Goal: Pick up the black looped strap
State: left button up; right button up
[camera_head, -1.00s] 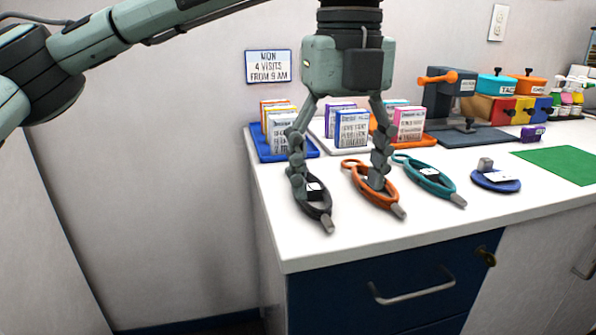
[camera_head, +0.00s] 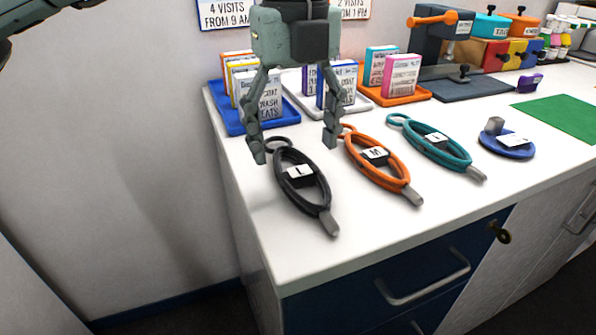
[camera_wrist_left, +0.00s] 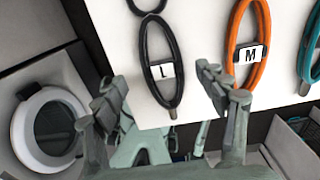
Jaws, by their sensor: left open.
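The black looped strap (camera_head: 324,190) lies flat near the left end of the white counter, with a white "L" tag, a grey end tip and a small ring at its back. My left gripper (camera_head: 295,148) is open and empty. In the head view its fingers hang on either side of the strap's back part, one left of it and one between it and the orange strap (camera_head: 398,181). In the left wrist view the black strap (camera_wrist_left: 147,50) shows between and beyond the two fingertips (camera_wrist_left: 172,95). Whether a finger touches anything is unclear. My right gripper is out of view.
A teal strap (camera_head: 440,153) and a blue disc (camera_head: 507,148) lie to the right. Trays with small boxes, blue (camera_head: 229,124), white and orange, stand behind. A green mat (camera_head: 560,116) lies farther right. The counter front by the black strap is clear.

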aim_at(296, 167)
pick_arm(q)
notch_tip(296, 167, down, 3)
jog(key=shift+w+d+r, duration=0.1)
jog(key=shift+w, duration=0.05)
jog(key=shift+f, duration=0.45)
jog(key=c, duration=1.3)
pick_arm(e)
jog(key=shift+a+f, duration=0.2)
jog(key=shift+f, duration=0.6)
